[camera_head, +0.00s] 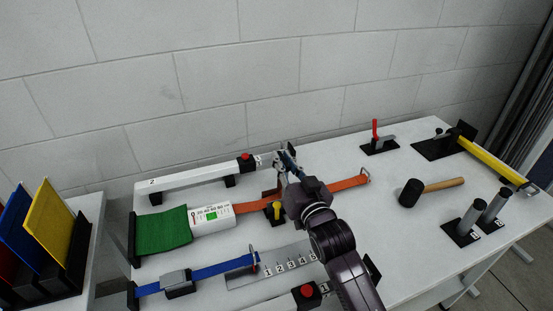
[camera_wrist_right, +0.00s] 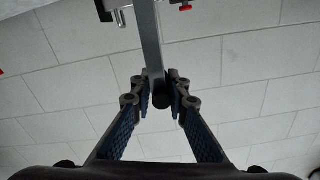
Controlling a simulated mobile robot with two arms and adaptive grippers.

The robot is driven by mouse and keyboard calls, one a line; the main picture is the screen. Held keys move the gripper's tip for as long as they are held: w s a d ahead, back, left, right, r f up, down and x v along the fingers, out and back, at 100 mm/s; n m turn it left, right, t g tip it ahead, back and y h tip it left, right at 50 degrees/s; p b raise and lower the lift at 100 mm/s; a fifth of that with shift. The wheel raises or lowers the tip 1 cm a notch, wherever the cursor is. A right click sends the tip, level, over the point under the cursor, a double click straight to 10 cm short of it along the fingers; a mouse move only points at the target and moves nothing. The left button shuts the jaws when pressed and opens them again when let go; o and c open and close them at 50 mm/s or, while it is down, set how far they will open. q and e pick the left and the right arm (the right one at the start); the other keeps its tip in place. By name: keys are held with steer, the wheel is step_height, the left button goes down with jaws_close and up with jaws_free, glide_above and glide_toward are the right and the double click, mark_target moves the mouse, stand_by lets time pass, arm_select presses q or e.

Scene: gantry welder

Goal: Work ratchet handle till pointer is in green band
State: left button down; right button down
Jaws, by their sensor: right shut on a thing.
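The ratchet handle is a grey bar (camera_wrist_right: 150,40) with a dark end grip (camera_wrist_right: 161,92) in the right wrist view. My right gripper (camera_wrist_right: 161,98) is shut on that end, a finger on each side. In the head view my right gripper (camera_head: 287,160) is raised over the orange strap (camera_head: 347,183) and hides much of the ratchet. A white gauge (camera_head: 211,219) with a numbered scale and a green band (camera_head: 211,216) sits on the strap line, left of the gripper. The pointer's position on the scale is too small to tell. My left gripper is not in view.
Green webbing (camera_head: 162,230) lies left of the gauge. A white beam with a red button (camera_head: 245,156) runs behind. A blue strap (camera_head: 220,267) and a numbered plate (camera_head: 290,264) lie in front.

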steer(key=shift+w+d+f+m+p, duration=0.1)
steer(key=shift+w+d+m+p, duration=0.2)
steer(key=shift+d+m, duration=0.55)
steer(key=shift+w+d+f+m+p, duration=0.15)
steer(key=shift+w+d+m+p, duration=0.1)
steer(key=shift+d+m, duration=0.55)
steer(key=shift+w+d+f+m+p, duration=0.1)
steer(key=shift+w+d+m+p, duration=0.2)
steer(key=shift+d+m, duration=0.5)
steer(key=shift+d, duration=0.1)
steer(key=c, duration=2)
jaws_free()
steer(key=shift+o, duration=0.3)
steer(key=shift+s, duration=0.1)
